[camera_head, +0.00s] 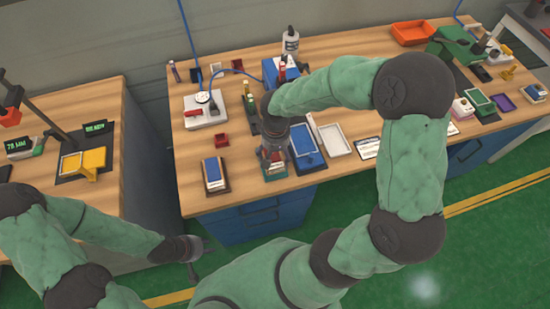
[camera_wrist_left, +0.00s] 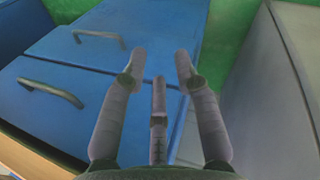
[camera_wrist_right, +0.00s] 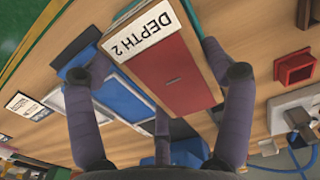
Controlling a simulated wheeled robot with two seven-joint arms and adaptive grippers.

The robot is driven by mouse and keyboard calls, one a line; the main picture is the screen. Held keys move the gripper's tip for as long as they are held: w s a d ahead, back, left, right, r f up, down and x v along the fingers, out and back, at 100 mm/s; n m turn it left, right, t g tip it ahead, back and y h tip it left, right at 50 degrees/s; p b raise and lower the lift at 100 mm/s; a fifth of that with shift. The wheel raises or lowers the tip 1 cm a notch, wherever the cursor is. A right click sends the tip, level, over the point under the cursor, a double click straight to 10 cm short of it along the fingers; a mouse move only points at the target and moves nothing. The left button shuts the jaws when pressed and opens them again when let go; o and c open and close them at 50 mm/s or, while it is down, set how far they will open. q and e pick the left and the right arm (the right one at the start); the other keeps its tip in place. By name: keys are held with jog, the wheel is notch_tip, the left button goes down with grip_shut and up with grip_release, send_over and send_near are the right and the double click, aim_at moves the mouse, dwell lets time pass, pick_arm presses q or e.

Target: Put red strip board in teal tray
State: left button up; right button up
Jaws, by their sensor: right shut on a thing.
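The red strip board (camera_wrist_right: 172,75), brown with a red face, lies between the fingers of my right gripper (camera_wrist_right: 168,80) in the right wrist view. A white "DEPTH 2" label (camera_wrist_right: 145,40) sits at its far end. Teal edges of the teal tray (camera_wrist_right: 207,48) show beside and beyond the board. In the head view, my right gripper (camera_head: 272,157) is low over the teal tray (camera_head: 276,178). I cannot tell whether the board rests on the tray floor. My left gripper (camera_head: 193,262) is open and empty, off the table beside the blue drawers; its spread fingers show in the left wrist view (camera_wrist_left: 160,75).
A blue tray (camera_head: 318,163) stands close right of the teal tray, with a white tray (camera_head: 347,151) beyond. A board with a blue face (camera_head: 213,172) lies to the left. A small red box (camera_head: 221,140) and a dial gauge stand (camera_head: 205,118) are behind.

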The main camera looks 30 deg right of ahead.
aim_at(275, 156)
jog(key=shift+w+d+f, duration=0.25)
jog(key=shift+w+f, duration=0.25)
jog(key=shift+f, duration=0.15)
jog(key=shift+w+d+f+b, duration=0.15)
jog(key=shift+f+b, duration=0.8)
jog(key=shift+f, duration=0.7)
jog(key=shift+f, duration=0.2)
jog(key=o, duration=1.1)
jog(key=shift+r, duration=0.15)
jog(key=shift+r, duration=0.25)
notch_tip(275, 156, up, 12)
jog(key=p, duration=0.4)
jog(key=shift+f, duration=0.15)
